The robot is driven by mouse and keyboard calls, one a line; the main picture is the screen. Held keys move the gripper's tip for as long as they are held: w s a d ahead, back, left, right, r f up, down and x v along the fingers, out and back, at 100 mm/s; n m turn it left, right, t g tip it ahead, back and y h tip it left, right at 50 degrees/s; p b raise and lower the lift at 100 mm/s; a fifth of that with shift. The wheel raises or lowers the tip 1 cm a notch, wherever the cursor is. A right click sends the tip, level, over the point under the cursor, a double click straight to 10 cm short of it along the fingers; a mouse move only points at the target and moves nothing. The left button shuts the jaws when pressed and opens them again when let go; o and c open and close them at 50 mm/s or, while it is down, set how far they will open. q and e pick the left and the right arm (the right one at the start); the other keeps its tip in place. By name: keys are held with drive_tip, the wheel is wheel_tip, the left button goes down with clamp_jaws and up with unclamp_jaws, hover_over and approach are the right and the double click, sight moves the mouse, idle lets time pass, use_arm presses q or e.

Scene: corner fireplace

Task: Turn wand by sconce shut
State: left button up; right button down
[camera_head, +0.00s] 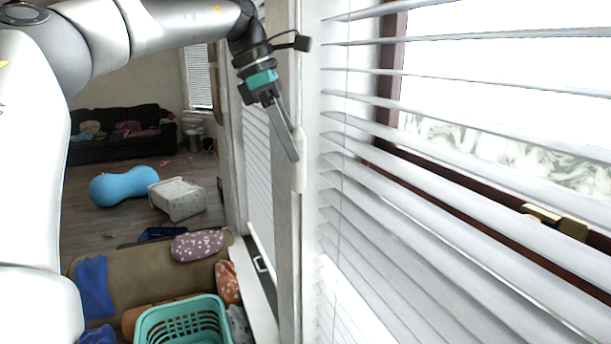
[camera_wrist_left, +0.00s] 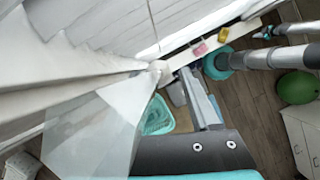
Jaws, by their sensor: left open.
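The white slatted blind (camera_head: 440,190) fills the right side of the head view, its slats tilted with gaps between them. A short pale upright piece (camera_head: 299,160) hangs at the window post; it may be the wand, but I cannot tell for sure. My left gripper (camera_head: 290,152) points down with its fingertips beside this piece; I cannot tell whether they touch. Its jaws are open, with nothing visibly held. In the left wrist view my gripper's grey fingers (camera_wrist_left: 200,97) reach up past a small pale knob (camera_wrist_left: 159,70). I cannot make out the sconce for certain.
A brown window frame with a brass latch (camera_head: 555,220) lies behind the slats. Below stand a sofa (camera_head: 150,275) and a teal basket (camera_head: 183,320).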

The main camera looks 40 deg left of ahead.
sight(305, 191)
use_arm(q)
drive_tip(key=x, duration=0.6)
drive_tip(key=shift+d+f+p, duration=0.1)
drive_tip(key=shift+f+p, duration=0.2)
drive_tip(key=shift+f, duration=0.05)
clamp_jaws()
